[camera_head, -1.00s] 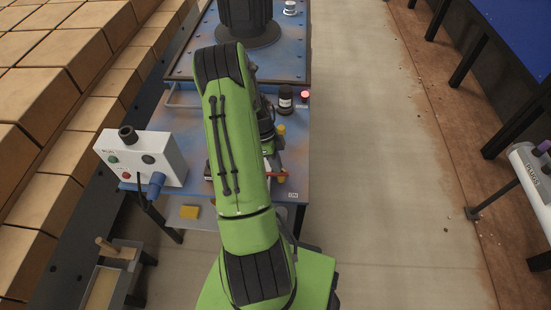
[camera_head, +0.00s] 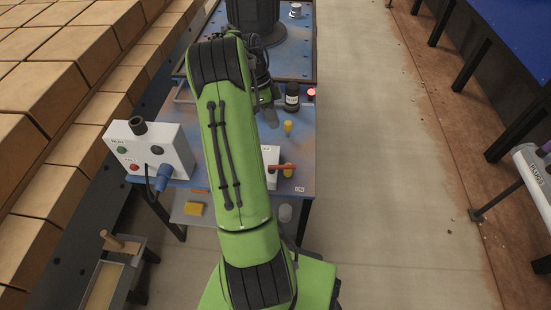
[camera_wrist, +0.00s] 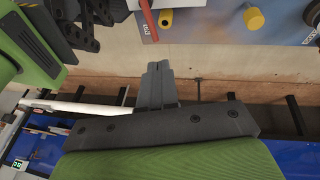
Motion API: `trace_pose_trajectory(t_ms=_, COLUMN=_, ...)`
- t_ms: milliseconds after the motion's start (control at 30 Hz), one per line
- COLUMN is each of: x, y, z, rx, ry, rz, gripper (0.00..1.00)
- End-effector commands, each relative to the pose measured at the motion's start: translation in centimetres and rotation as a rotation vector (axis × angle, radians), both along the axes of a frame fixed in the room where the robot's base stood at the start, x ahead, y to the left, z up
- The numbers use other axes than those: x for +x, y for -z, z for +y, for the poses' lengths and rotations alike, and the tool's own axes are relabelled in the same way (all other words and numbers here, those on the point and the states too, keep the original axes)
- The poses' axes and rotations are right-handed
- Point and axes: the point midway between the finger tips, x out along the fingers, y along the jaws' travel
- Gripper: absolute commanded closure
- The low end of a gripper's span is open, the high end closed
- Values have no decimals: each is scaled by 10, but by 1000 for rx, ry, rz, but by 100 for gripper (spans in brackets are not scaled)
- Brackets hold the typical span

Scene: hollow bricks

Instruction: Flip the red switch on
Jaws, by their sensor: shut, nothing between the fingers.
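The red switch lever (camera_head: 282,167) sticks out to the right from a white box (camera_head: 271,153) on the blue workbench, partly hidden by my arm. In the wrist view the red lever (camera_wrist: 149,20) shows at the top edge, ahead of the fingertips. My gripper (camera_wrist: 158,66) is shut and empty, with a gap between it and the lever. In the head view my gripper (camera_head: 270,115) is partly hidden behind my arm, on the far side of the lever.
A white control box (camera_head: 152,150) with buttons stands at the bench's left. A dark jar (camera_head: 292,97), a lit red lamp (camera_head: 311,94) and a yellow peg (camera_head: 288,127) are on the right side. The floor (camera_head: 370,180) to the right is clear.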

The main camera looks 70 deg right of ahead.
Motion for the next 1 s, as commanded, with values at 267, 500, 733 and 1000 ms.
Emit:
trace_pose_trajectory(t_ms=267, x=-16, y=39, z=2, rx=3, ry=-3, rz=0, gripper=100)
trace_pose_trajectory(t_ms=500, x=-35, y=89, z=7, rx=3, ry=-2, rz=1, gripper=100)
trace_pose_trajectory(t_ms=733, x=-42, y=120, z=24, rx=1, ry=-5, rz=-1, gripper=100)
trace_pose_trajectory(t_ms=1000, x=-43, y=124, z=28, rx=-1, ry=-5, rz=-1, gripper=100)
